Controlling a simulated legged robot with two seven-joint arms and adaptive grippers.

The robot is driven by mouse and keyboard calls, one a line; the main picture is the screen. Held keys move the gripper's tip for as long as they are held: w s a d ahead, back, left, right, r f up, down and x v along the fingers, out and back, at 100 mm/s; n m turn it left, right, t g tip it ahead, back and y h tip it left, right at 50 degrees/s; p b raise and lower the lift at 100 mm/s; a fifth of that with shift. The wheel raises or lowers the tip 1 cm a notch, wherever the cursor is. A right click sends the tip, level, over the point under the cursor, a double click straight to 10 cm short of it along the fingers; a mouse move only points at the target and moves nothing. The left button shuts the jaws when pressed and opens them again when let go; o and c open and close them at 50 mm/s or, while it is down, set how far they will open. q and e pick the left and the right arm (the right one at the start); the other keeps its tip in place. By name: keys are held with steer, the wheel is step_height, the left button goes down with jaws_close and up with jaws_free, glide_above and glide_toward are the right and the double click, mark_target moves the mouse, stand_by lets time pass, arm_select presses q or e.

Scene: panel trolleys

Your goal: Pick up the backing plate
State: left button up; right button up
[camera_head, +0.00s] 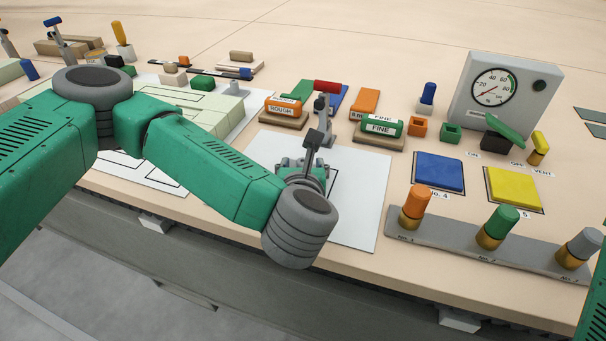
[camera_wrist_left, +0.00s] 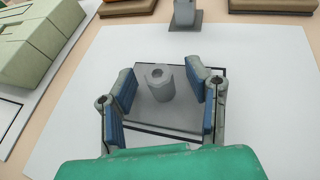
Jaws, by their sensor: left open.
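A flat grey plate, which looks like the backing plate (camera_wrist_left: 181,120), lies on a white sheet (camera_wrist_left: 258,90) in the left wrist view. A grey hexagonal knob (camera_wrist_left: 160,88) with a hole in its top stands on it. Whether the fingertips touch the plate I cannot tell. In the head view my left gripper (camera_head: 303,168) is over the white sheet (camera_head: 358,205), and my wrist mostly hides the plate. My right gripper is out of view.
Behind the sheet stand a grey toggle clamp with a red handle (camera_head: 327,87) and blocks marked ROUGH (camera_head: 283,110) and FINE (camera_head: 380,127). To the right are a gauge box (camera_head: 505,95), coloured pads and a rail (camera_head: 470,240) with knobs. Pale green blocks (camera_head: 195,110) stand left.

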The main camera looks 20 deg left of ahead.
arm_select(q)
jaws_close()
